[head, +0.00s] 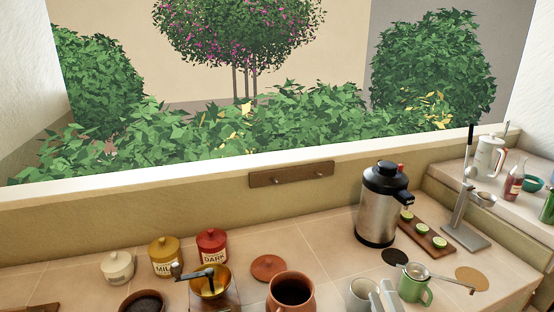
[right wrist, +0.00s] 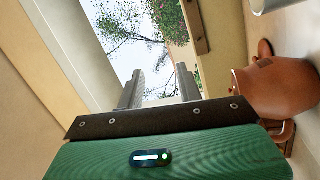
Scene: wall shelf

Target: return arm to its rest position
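I cannot tell whether the fingers touch the cup or mug. Most of the right arm is out of the head view. My left arm and gripper are not in view.
A terracotta pot (head: 290,290) stands left of the white cup and shows close beside the gripper in the right wrist view (right wrist: 280,88). A steel urn (head: 377,215) and a board with green slices (head: 424,236) stand behind. A strainer (head: 419,270) lies across the green mug.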

